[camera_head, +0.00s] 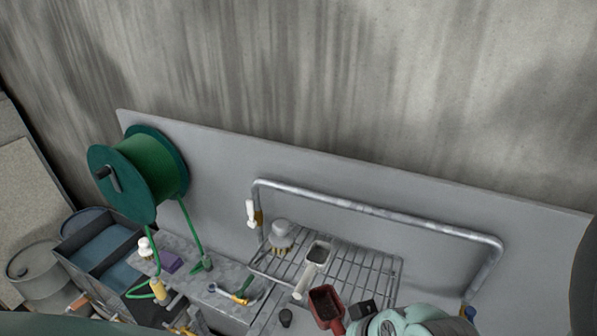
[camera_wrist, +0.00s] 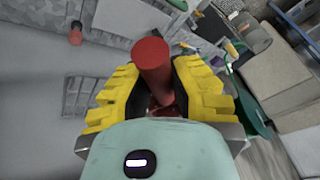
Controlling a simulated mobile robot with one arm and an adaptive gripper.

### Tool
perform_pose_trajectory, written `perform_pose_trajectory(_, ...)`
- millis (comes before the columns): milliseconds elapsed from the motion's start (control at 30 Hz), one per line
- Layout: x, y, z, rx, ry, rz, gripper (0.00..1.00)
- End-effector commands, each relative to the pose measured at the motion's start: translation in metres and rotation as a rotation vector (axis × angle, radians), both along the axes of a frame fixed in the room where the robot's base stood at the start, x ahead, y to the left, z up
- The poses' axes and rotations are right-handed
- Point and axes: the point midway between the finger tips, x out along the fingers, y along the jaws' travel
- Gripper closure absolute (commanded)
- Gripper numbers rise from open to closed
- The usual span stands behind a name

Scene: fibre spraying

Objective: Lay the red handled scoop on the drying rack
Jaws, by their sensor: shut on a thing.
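The red scoop (camera_head: 325,301) shows at the bottom of the head view, its dark bowl facing up and its handle running down out of the picture. In the wrist view its red handle (camera_wrist: 153,62) stands between the yellow finger pads of my gripper (camera_wrist: 157,88), which is shut on it. The drying rack (camera_head: 376,272) is a wire grid just behind the scoop in the head view. I cannot tell the scoop's height over the rack's near edge. A scoop with a white handle (camera_head: 304,281) and a brush (camera_head: 281,237) lie on the rack.
The rack's right half looks bare. A bent metal rail (camera_head: 375,207) runs along its back. A blue-grey bin (camera_head: 100,247) stands further left.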

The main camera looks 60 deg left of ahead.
Motion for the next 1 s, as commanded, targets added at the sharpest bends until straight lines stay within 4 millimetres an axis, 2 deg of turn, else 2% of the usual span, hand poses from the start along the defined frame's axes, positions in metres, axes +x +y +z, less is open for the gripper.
perform_pose_trajectory(167, 0.001, 0.000, -0.001, 0.000, 0.000, 0.002, 1.00)
perform_pose_trajectory(267, 0.011, 0.004, -0.004, 0.003, -0.002, -0.002, 1.00)
perform_pose_trajectory(500, 0.055, 0.013, -0.006, 0.003, -0.005, -0.005, 1.00)
perform_pose_trajectory(667, 0.082, 0.020, -0.004, 0.001, -0.001, -0.001, 1.00)
perform_pose_trajectory(1000, 0.137, 0.034, -0.013, 0.000, 0.000, 0.001, 1.00)
